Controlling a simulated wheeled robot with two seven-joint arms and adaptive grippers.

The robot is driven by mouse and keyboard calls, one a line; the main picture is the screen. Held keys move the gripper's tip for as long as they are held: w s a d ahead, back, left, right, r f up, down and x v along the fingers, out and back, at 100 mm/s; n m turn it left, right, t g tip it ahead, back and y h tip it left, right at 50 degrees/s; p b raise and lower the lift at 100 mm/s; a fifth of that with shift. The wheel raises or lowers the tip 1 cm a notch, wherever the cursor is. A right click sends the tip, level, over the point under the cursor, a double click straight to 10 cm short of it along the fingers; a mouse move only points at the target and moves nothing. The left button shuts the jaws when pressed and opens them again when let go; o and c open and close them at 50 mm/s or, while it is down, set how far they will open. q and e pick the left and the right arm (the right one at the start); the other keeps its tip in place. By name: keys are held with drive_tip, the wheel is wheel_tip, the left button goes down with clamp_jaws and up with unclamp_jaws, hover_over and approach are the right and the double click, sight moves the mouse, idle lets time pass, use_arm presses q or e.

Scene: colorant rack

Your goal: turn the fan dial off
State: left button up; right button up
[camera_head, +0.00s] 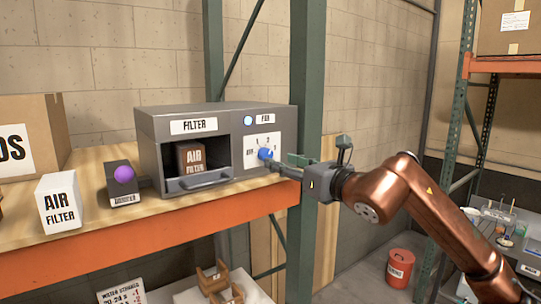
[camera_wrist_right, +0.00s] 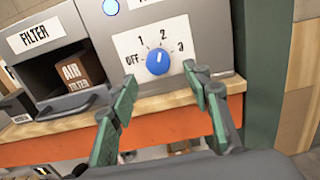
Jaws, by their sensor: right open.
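The fan dial is a round blue knob (camera_wrist_right: 158,61) on a white plate (camera_wrist_right: 128,48) marked OFF, 1, 2 and 3. Its pale mark points roughly upward, toward the 1 and 2 side; the exact setting is hard to tell. In the head view the dial (camera_head: 265,154) is on the right of the grey filter unit (camera_head: 160,124). My right gripper (camera_wrist_right: 160,76) is open, its green-padded fingers spread on either side below the dial, with nothing between them. In the head view my right gripper (camera_head: 281,164) is close in front of the dial; contact is unclear. My left gripper is not in view.
A lit blue-white button (camera_head: 248,120) is above the dial. An air filter box (camera_head: 190,158) sits in the unit's opening. A green post (camera_head: 306,110) stands close on the right. A purple-knobbed device (camera_head: 124,174) and a white air filter box (camera_head: 59,205) stand on the shelf.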

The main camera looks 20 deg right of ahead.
sight(268, 156)
drive_tip(key=p+x, duration=0.2)
drive_tip(key=x, duration=0.3)
drive_tip(key=shift+a+r, duration=0.15)
drive_tip(key=shift+w+a+f+p, duration=0.1)
drive_tip(key=shift+w+f+p, duration=0.15)
drive_tip(key=shift+w, duration=0.2)
drive_tip(key=shift+c, duration=0.2)
drive_tip(key=shift+r, duration=0.1)
drive_tip(key=c, duration=1.1)
